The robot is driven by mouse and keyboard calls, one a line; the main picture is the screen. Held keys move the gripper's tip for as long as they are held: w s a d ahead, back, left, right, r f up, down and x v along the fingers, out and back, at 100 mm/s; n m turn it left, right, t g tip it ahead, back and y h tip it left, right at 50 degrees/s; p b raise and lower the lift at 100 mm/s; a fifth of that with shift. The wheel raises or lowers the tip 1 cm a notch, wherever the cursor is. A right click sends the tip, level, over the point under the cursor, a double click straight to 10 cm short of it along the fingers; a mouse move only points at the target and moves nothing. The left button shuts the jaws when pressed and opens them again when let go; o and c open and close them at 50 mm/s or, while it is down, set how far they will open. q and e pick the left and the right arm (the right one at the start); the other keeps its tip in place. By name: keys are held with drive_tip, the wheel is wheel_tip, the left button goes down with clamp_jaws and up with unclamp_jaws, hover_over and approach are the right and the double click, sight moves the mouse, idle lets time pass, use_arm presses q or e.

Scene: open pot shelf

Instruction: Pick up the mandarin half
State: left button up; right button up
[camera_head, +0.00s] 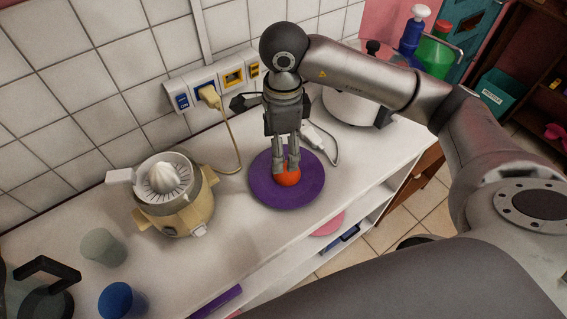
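The mandarin half (288,179) is a small orange-red dome on a round purple plate (265,198), which lies on the white counter. My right gripper (287,167) comes in from the right and points down at the mandarin half. Its two grey fingers reach the top of the fruit with a narrow gap between them, and they hide part of it. I cannot tell whether the fingers press on it. The mandarin half appears to be at plate level. My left gripper is not in view.
A cream citrus juicer (180,213) stands left of the plate, its cord running to the wall sockets (205,88). A clear glass (100,248), a blue cup (119,299) and a black-handled vessel (48,268) stand at lower left. A white pot (350,108) is behind the plate at right.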

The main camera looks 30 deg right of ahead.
drive_tip(key=f, duration=0.2)
drive_tip(key=d+f+p, duration=0.1)
drive_tip(key=f, duration=0.1)
drive_tip(key=shift+w+f, duration=0.1)
drive_tip(key=shift+w, duration=0.15)
drive_tip(key=shift+s+f, duration=0.1)
drive_tip(key=shift+f, duration=0.25)
drive_tip(key=f+p, duration=0.1)
drive_tip(key=f, duration=0.1)
drive_tip(key=d+f+p, duration=0.1)
drive_tip(key=f, duration=0.1)
drive_tip(key=shift+w+f, duration=0.2)
drive_tip(key=shift+f, duration=0.65)
drive_tip(key=c, duration=1)
